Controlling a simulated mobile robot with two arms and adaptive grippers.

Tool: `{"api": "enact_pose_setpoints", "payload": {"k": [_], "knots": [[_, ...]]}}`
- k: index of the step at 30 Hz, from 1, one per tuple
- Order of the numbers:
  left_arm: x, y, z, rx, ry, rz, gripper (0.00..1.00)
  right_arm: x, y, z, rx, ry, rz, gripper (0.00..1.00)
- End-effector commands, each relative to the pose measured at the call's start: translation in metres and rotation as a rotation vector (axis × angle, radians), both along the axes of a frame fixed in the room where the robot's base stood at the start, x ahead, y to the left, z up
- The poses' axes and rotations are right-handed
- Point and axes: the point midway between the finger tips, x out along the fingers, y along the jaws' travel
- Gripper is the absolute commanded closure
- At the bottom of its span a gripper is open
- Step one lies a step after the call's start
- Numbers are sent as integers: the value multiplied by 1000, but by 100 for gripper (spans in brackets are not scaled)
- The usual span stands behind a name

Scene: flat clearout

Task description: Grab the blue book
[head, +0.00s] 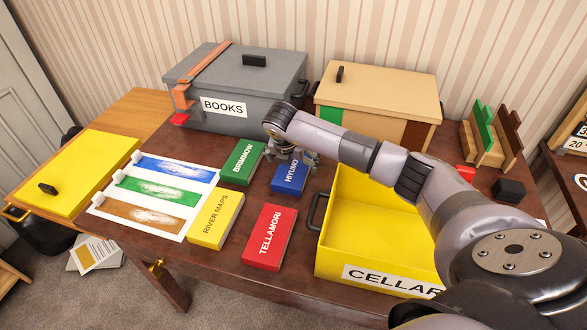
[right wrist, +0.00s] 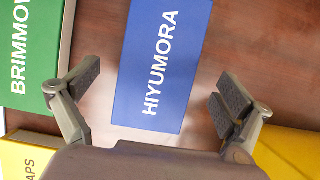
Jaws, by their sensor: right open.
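The blue book (head: 289,177), marked HIYUMORA, lies flat on the brown table. In the head view my right gripper (head: 291,154) is over its far end and hides part of it. In the right wrist view the blue book (right wrist: 160,65) lies between the two spread fingers of my right gripper (right wrist: 156,95), with a gap on each side. The gripper is open and holds nothing. My left gripper is not in view.
A green book (head: 242,162) lies just left of the blue one. A yellow book (head: 215,220) and a red book (head: 269,237) lie nearer. A yellow crate (head: 330,260) stands to the right. A grey BOOKS box (head: 235,85) stands behind.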

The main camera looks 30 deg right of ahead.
Motion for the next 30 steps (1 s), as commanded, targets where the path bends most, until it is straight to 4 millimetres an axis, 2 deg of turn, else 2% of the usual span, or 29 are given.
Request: {"api": "enact_pose_setpoints", "payload": {"k": [3,6,14,30], "knots": [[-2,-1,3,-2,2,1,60,4,-4,-15,2,2,-1,3],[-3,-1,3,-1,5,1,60,6,-7,-22,1,1,0,3],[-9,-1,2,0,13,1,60,7,-7,-24,0,0,1,4],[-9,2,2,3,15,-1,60,7,-7,-23,1,0,0,40]]}}
